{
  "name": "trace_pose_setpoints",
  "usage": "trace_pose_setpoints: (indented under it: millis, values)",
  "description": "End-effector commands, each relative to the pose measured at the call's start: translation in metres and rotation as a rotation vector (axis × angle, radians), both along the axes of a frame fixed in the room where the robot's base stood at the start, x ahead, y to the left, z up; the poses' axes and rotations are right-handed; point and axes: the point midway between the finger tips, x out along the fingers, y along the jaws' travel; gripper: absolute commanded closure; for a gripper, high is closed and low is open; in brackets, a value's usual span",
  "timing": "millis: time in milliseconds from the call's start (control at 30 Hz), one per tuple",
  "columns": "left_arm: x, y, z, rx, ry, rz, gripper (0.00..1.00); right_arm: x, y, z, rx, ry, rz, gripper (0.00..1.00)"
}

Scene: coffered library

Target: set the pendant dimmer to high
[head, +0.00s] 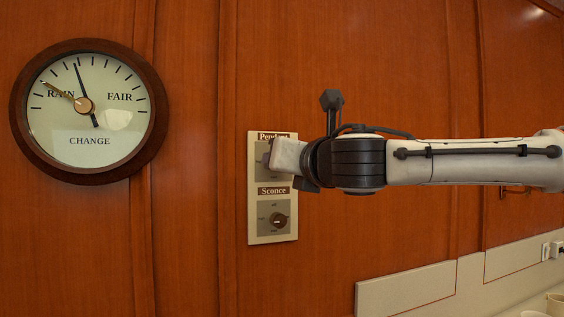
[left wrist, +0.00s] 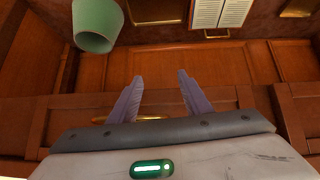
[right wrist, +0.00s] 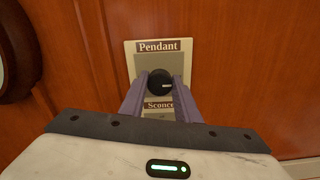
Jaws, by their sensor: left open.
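The Pendant dimmer is the upper control on a cream wall plate (head: 287,236); its label (right wrist: 159,46) reads clearly in the right wrist view. Its round black knob (right wrist: 159,84) has a small pale mark on its right side. My right gripper (head: 272,155) is up against the plate and hides most of this dimmer in the head view. In the right wrist view the right gripper's fingers (right wrist: 160,88) close on the knob from left and right. My left gripper (left wrist: 160,78) is open and empty in the left wrist view, away from the plate.
The Sconce knob (head: 278,221) sits just below on the same plate. A round wall dial (head: 90,150) hangs to the left. A green cup (left wrist: 94,28) and an open book (left wrist: 221,12) show in the left wrist view. The wood panelling around the plate is clear.

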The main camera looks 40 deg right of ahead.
Motion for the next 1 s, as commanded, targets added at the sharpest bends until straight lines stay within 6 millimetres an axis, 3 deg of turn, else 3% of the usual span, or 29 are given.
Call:
trace_pose_setpoints:
  millis: [67,467,1000]
  values:
    - [-0.0002,-0.0001,0.0001,0.000,0.000,0.000,0.56,-0.0001,-0.0003,-0.0002,0.000,0.000,-0.001,0.93]
    - [-0.0047,-0.0002,-0.0023,0.000,0.008,0.000,0.56,-0.0002,-0.0004,-0.0003,0.076,-0.018,-0.002,0.93]
    - [-0.0048,-0.0002,-0.0091,0.000,0.008,0.000,0.56,-0.0003,-0.0012,-0.0020,0.522,-0.125,-0.002,0.93]
